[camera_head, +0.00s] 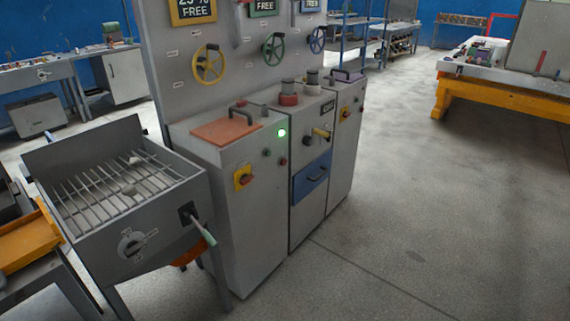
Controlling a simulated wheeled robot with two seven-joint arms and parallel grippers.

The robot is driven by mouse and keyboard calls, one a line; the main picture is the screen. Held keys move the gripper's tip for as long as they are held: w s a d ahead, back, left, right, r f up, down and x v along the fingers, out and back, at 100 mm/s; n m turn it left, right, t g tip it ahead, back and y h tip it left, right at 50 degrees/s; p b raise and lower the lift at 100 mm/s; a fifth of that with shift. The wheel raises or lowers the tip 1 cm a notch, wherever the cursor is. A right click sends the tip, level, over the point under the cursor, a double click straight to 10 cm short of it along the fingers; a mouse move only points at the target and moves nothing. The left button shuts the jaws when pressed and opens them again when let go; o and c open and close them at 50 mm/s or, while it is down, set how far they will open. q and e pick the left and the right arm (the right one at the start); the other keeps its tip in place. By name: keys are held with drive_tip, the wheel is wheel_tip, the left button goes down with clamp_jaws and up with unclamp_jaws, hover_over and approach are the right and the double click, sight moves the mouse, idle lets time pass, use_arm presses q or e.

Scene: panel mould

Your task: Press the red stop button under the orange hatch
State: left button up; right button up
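The orange hatch (226,131) lies flat and closed on top of the left grey cabinet (235,210). A dark bar handle (241,114) stands on its far side. The red stop button under the hatch is hidden. Neither of my grippers is in view.
A lit green lamp (281,133) and a yellow switch plate with a red knob (243,178) are on the cabinet front. A grey hopper with a bar grate (120,190) stands close at left, its lever (203,229) sticking out. Floor at right (430,220) is clear.

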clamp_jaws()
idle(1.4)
